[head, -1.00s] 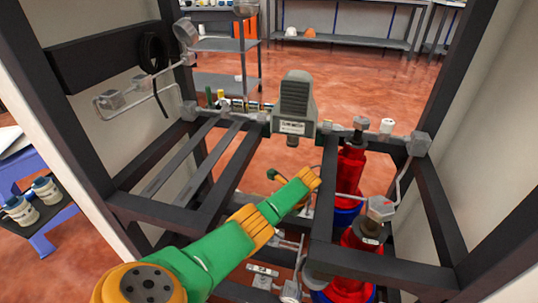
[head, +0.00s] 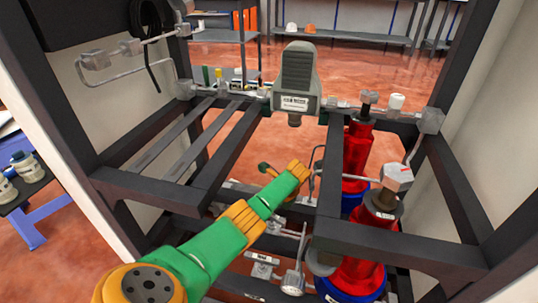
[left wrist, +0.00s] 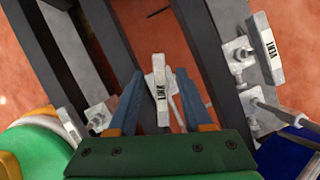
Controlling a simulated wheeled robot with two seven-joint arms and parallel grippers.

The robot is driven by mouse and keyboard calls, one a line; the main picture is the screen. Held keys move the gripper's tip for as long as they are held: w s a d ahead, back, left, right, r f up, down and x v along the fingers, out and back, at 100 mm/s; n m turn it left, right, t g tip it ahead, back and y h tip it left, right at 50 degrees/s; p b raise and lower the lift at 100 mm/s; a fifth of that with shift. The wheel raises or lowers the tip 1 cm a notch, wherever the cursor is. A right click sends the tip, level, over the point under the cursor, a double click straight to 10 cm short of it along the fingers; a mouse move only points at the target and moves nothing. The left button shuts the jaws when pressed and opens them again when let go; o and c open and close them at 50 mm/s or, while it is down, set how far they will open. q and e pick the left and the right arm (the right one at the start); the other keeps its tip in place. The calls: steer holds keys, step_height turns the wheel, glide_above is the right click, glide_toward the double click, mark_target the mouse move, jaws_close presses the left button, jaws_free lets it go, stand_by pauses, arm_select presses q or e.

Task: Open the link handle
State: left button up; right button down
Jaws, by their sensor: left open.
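The link handle (left wrist: 158,92) is a pale grey lever with a "LINK" label. In the left wrist view it stands between the two blue fingers of my left gripper (left wrist: 159,74). The fingers and link handle cannot be made out there. My right gripper is not in view.
A "VENT" handle (left wrist: 268,47) sits to the right in the wrist view. Red cylinders (head: 356,155) stand at the right inside the dark frame (head: 250,213). A grey dispenser head (head: 297,75) is above the middle. Thin pipes and a gauge (head: 293,283) lie low nearby.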

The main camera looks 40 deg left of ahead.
arm_select(q)
steer(key=shift+f, duration=0.1)
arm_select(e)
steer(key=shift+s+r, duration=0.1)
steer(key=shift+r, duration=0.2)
arm_select(q)
jaws_close()
